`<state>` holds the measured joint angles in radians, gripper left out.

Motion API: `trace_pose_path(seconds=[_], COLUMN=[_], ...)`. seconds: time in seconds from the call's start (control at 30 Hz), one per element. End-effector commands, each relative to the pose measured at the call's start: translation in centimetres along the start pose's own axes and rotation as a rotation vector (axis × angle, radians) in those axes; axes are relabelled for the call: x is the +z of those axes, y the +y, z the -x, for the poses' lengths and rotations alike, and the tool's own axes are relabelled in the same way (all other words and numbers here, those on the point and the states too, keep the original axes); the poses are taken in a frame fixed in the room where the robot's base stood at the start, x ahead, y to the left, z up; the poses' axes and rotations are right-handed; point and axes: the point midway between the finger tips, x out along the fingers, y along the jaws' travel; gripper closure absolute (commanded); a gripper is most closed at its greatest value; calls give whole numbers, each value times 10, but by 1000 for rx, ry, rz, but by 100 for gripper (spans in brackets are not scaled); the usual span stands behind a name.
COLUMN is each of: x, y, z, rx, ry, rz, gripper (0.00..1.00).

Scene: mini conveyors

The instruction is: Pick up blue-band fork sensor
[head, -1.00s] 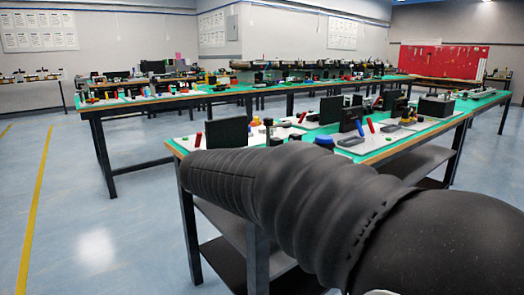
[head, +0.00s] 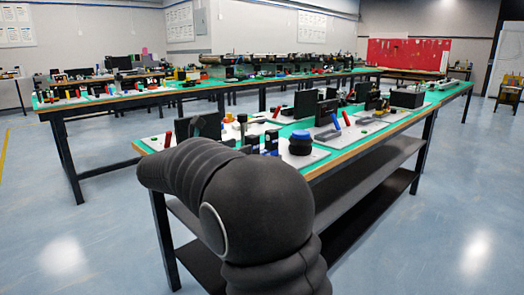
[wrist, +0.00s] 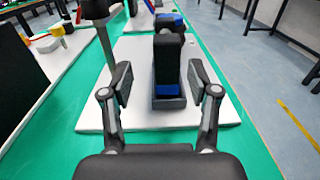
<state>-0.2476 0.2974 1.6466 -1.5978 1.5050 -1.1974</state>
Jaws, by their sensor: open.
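A dark upright block with blue at its foot (wrist: 168,50), seemingly the blue-band fork sensor, stands in a grey holder (wrist: 168,103) on a white board in the wrist view. A second blue-and-dark piece (wrist: 171,20) stands just behind it. My gripper (wrist: 161,80) is open, with one finger on each side of the block and visible gaps to both. In the head view, dark uprights with blue parts (head: 270,140) show at the near end of the table, just beyond my arm. My gripper is hidden there.
The white board (wrist: 98,117) lies on a green-topped table (wrist: 60,145). A black panel (wrist: 15,70) stands farther left. A blue-capped black knob (head: 300,143) stands on the table. Floor lies open at right.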

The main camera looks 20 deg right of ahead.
Motion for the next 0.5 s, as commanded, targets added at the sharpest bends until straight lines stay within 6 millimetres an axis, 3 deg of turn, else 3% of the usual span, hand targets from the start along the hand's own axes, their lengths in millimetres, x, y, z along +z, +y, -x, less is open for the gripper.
trace_pose_path(seconds=[0.33, 0.5], x=[0, 0], y=[-3, -9], z=[-21, -44], rx=[-1, -3], ry=[1, 1], rz=[-1, -1], gripper=[40, 40])
